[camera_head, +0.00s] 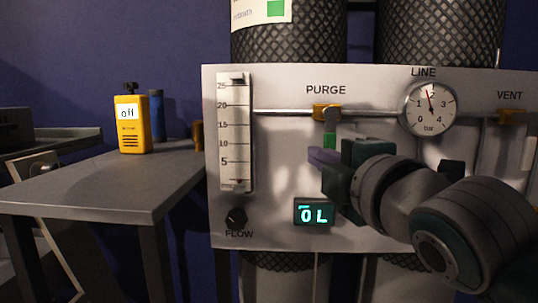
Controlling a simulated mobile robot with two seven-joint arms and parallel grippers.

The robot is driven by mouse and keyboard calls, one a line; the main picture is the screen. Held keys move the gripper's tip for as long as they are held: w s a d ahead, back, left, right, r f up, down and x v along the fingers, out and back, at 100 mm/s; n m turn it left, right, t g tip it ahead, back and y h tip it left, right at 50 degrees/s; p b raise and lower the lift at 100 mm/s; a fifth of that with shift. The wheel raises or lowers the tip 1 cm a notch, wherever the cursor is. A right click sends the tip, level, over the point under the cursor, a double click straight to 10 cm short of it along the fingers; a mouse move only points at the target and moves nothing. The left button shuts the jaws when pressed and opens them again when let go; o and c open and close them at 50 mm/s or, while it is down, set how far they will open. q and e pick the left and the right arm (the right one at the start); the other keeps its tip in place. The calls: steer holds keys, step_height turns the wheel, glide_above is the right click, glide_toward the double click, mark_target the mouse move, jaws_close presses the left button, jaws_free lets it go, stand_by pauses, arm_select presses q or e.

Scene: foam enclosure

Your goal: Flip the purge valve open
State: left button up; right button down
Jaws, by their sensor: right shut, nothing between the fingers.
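The purge valve (326,112) is a brass-coloured body on the thin horizontal pipe, under the PURGE label of the pale panel (280,85). Its lever (330,140) hangs straight down, across the pipe, with a green grip at its lower end. My right gripper (323,158) comes in from the lower right. It is shut and empty, its purple fingertips just below the green grip. I cannot tell whether they touch it. The gripper's body hides the panel to the right of the grip. My left gripper is not in view.
The LINE gauge (430,108) points near 2. The VENT valve (512,117) is at the right. A flow tube (236,130), FLOW knob (236,217) and display reading 0 L (314,212) are on the panel. A yellow meter (131,125) reading off stands on the table (100,190).

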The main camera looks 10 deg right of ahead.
steer(key=shift+s+d+r+n+g+h+p, duration=0.35)
steer(key=shift+d+r+n+g+h+p, duration=0.65)
steer(key=shift+n+p, duration=2.4)
steer(key=shift+s+d+r+n+g+h+p, duration=0.3)
steer(key=shift+d+r+n+g+h+p, duration=0.75)
steer(key=shift+p, duration=4.4)
steer(key=shift+s+d+r+n+g+h+p, duration=0.15)
steer(key=shift+s+d+r+n+h+p, duration=0.3)
steer(key=shift+d+n+p, duration=2.1)
steer(key=a+p, duration=0.2)
steer(key=p, duration=0.1)
steer(key=shift+w+f+p, duration=0.1)
steer(key=shift+f+p, duration=0.05)
steer(key=shift+p, duration=0.25)
